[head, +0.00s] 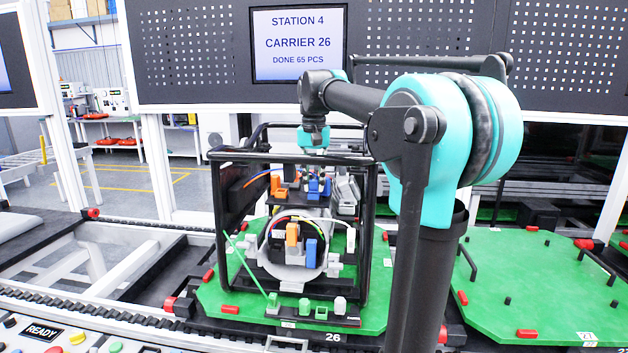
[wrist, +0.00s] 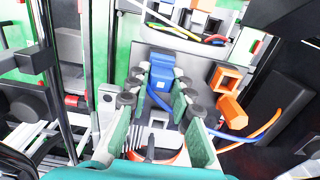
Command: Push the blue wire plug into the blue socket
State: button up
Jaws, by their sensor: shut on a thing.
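My gripper (wrist: 162,84) is shut on the blue wire plug (wrist: 161,76) in the wrist view, one green finger on each side of it. A blue wire (wrist: 157,99) bends away from the plug toward the lower right. The blue socket (wrist: 161,60) shows just beyond the fingertips, in line with the plug. The plug seems to be at the socket, but how deep it sits cannot be told. In the head view, blue parts (head: 314,187) show inside the black frame, below my wrist; the fingers are hard to make out there.
An orange socket (wrist: 226,78) and an orange plug (wrist: 231,108) with its wire lie to the right of my gripper. A black tube frame (head: 216,225) surrounds the parts on a green pallet (head: 212,302). Several loose-looking wires run behind.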

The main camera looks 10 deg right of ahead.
jog(key=shift+f, duration=0.1)
jog(key=o, duration=1)
